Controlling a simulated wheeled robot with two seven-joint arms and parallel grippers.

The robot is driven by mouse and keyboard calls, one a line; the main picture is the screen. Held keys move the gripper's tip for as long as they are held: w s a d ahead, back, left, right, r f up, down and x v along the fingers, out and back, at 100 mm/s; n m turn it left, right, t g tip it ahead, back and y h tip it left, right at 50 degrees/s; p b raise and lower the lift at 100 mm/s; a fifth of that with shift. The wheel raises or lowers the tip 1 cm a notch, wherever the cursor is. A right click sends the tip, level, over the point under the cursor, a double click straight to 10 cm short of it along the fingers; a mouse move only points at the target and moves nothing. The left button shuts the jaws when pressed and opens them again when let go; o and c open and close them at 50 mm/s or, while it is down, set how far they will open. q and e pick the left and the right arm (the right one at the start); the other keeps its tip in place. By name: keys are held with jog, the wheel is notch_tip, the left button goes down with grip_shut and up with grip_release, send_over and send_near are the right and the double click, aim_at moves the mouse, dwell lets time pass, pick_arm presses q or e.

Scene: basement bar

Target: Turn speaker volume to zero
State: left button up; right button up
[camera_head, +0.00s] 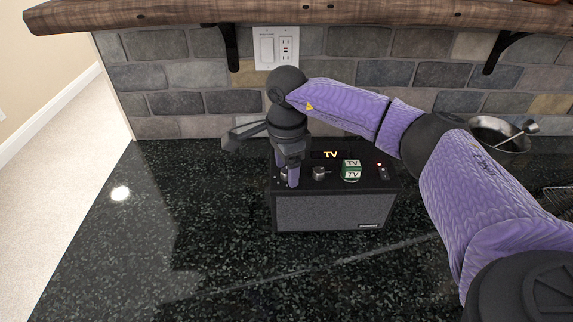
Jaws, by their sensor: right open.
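The speaker (325,212) is a black box with a grey mesh front, standing on the dark counter. My left gripper is not in view.
A stone wall with a switch and outlet plate (276,48) rises behind the speaker, under a wooden ledge (400,14). A metal bowl (500,135) with a utensil and a wire rack (560,200) are at the right. The counter (150,230) left of the speaker is clear.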

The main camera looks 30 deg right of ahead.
aim_at(286, 170)
pick_arm(q)
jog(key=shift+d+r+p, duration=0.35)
jog(key=shift+p, duration=0.05)
pick_arm(e)
notch_tip(286, 170, up, 10)
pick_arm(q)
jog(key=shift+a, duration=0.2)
